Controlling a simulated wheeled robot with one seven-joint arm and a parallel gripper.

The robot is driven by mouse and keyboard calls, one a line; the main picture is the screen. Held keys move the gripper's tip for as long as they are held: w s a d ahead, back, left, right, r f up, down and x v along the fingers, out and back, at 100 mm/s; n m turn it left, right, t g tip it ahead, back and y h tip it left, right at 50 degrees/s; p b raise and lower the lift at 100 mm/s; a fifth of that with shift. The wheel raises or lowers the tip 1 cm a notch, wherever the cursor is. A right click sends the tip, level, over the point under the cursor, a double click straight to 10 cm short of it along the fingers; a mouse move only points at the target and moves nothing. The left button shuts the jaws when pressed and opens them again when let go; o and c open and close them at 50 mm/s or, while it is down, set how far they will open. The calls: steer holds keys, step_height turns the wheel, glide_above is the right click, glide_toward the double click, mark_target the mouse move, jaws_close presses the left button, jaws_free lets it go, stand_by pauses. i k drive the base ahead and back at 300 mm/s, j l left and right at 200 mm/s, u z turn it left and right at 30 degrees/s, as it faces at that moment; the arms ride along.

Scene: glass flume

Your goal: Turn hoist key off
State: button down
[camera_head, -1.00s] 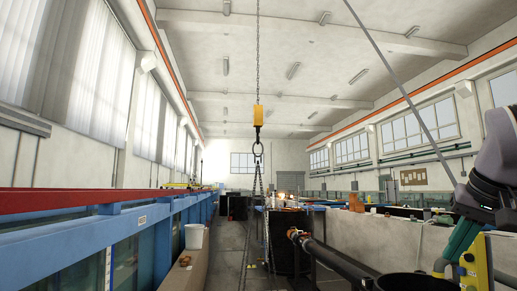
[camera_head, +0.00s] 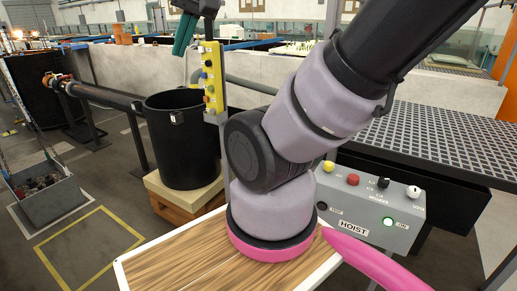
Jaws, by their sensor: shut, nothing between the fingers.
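The grey hoist control box (camera_head: 375,208), labelled HOIST, is at the right, beyond my arm. On its sloped top are a yellow button (camera_head: 328,166), a red button (camera_head: 353,180), a small black switch (camera_head: 383,183) with tiny lettering by it, and a white-topped knob (camera_head: 413,191). I cannot read which way the key points. My gripper (camera_head: 181,46), teal, is at the top left, shut and empty, well apart from the box and near the yellow pendant.
The yellow button pendant (camera_head: 212,78) stands on a post beside a black drum (camera_head: 184,140) on a wooden block. A metal grating (camera_head: 440,135) lies behind the box. A chained grey bin (camera_head: 48,195) is at the left. The floor inside the yellow outline (camera_head: 88,255) is clear.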

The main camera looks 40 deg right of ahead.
mark_target(329, 166)
steer(key=z, duration=2.25)
steer(key=i+l+u, duration=0.1)
steer(key=l+u, duration=0.3)
steer(key=l, duration=0.25)
steer(key=k, duration=0.6)
